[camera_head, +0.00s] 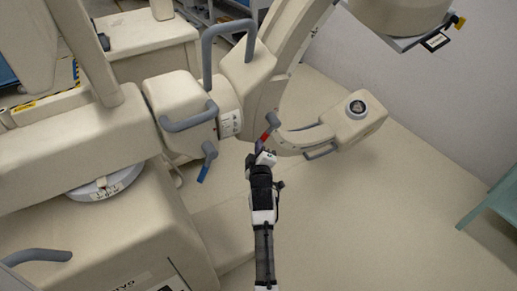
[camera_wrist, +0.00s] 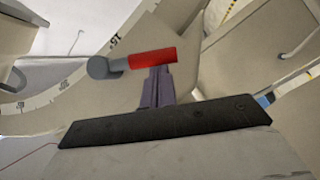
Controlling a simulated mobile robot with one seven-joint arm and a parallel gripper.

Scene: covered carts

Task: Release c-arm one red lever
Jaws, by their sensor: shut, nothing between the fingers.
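My gripper (camera_head: 262,153) is just below the lever in the head view. In the wrist view its purple-grey fingers (camera_wrist: 158,80) are together, with their tips at the lower edge of the red grip. Whether they touch it I cannot tell. Nothing shows between the fingers.
A blue-tipped lever (camera_head: 206,165) hangs left of my gripper. Grey handles (camera_head: 228,45) stick out from the beige C-arm body (camera_head: 180,100). The curved arm ends in a detector housing (camera_head: 365,125) at right. The floor (camera_head: 340,220) on the right is open, up to a green table (camera_head: 490,205).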

